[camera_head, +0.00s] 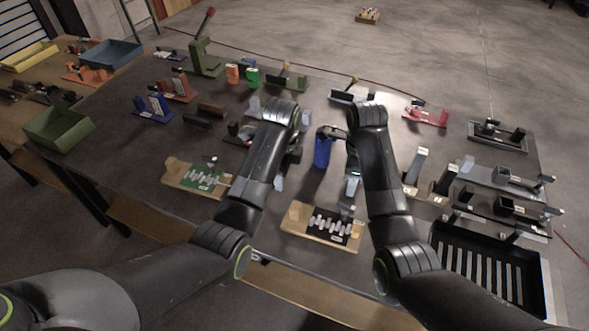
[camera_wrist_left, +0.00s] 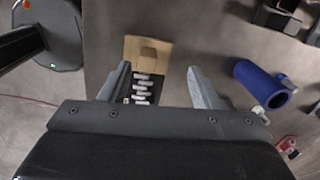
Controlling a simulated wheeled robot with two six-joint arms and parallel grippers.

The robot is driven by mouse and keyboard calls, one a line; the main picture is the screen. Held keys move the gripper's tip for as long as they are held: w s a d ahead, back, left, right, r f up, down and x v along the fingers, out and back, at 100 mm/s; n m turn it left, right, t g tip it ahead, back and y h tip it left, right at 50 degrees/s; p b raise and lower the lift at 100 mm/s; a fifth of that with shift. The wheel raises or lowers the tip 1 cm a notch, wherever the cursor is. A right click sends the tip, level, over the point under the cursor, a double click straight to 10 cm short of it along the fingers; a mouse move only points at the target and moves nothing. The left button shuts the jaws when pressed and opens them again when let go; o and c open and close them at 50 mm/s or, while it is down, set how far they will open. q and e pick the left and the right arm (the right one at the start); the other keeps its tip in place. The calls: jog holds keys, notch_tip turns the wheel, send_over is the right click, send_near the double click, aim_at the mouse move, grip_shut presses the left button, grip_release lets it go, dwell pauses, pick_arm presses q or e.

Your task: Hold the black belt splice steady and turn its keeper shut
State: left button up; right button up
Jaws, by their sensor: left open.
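The black belt splice (camera_head: 333,226), with a row of pale clips, lies on a wooden board (camera_head: 297,219) near the table's front edge. In the left wrist view the splice (camera_wrist_left: 142,88) shows between my left gripper's fingers, its lower part hidden by the gripper body. My left gripper (camera_wrist_left: 158,72) is open and empty above it; the head view shows a pale fingertip beyond the board. A small grey piece (camera_head: 346,211) stands at the splice's far right corner; I cannot tell whether it is the keeper. My right gripper (camera_head: 353,184) is beyond that corner, its jaws mostly hidden by its arm.
A green splice (camera_head: 205,178) sits on another wooden board to the left. A blue cylinder (camera_head: 322,152) stands between my arms. A black slotted tray (camera_head: 450,235) is at front right. Grey fixtures crowd the right side; a green bin (camera_head: 58,127) is at far left.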

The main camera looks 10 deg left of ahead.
aim_at(294, 205)
pick_arm(q)
jog(key=s+d+r+m, duration=0.1)
jog(key=s+d+r, duration=0.1)
jog(key=d, duration=0.1)
jog(key=shift+g, duration=0.4)
jog(key=f, duration=1.6)
jog(key=shift+w+f, duration=0.25)
jog(key=shift+f, duration=0.1)
